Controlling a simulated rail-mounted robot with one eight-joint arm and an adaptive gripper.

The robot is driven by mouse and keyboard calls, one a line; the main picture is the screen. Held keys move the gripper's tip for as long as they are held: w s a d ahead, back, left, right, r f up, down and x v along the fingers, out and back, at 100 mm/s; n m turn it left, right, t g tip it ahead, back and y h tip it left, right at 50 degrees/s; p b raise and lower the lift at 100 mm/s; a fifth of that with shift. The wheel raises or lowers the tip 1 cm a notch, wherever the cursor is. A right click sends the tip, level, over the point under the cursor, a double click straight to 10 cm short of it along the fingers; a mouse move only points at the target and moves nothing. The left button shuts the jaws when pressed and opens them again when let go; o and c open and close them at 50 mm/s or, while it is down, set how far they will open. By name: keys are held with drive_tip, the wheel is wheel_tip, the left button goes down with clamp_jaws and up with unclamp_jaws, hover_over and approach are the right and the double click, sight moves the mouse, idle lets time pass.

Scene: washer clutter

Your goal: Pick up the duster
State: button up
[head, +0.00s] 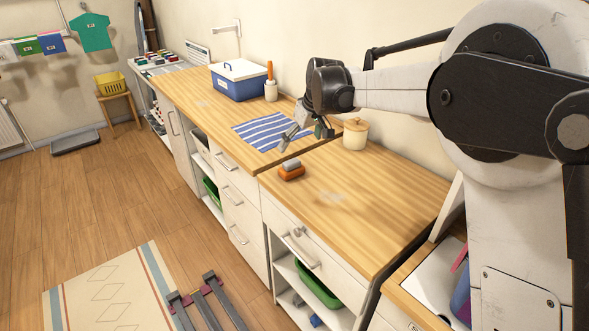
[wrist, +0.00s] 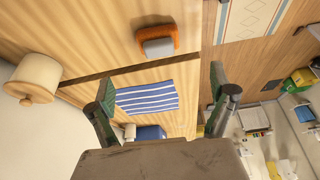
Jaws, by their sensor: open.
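An orange block with a grey part on top, which looks like the duster (head: 291,172), lies near the front edge of the wooden counter, close to the seam between two counter sections. It also shows in the wrist view at the top centre (wrist: 155,36). My gripper (head: 306,135) is above the counter, behind the block and beside the striped cloth. It is open and empty, apart from the block. In the wrist view its two fingers (wrist: 163,85) are spread wide, with the cloth showing between them and the block beyond the tips.
A blue-and-white striped cloth (head: 265,131) lies flat on the counter. A lidded cream jar (head: 355,135) stands near the wall at right. A blue box with a white lid (head: 240,82) and a holder with an orange handle (head: 270,88) stand farther back. The near counter is mostly clear.

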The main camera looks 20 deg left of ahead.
sight(293, 163)
drive_tip(key=x, duration=0.7)
drive_tip(key=shift+a+f, duration=0.2)
drive_tip(key=shift+f, duration=0.1)
drive_tip(key=shift+x, duration=3.2)
drive_tip(key=shift+w+d, duration=0.1)
drive_tip(key=shift+d, duration=0.15)
drive_tip(key=c, duration=1.3)
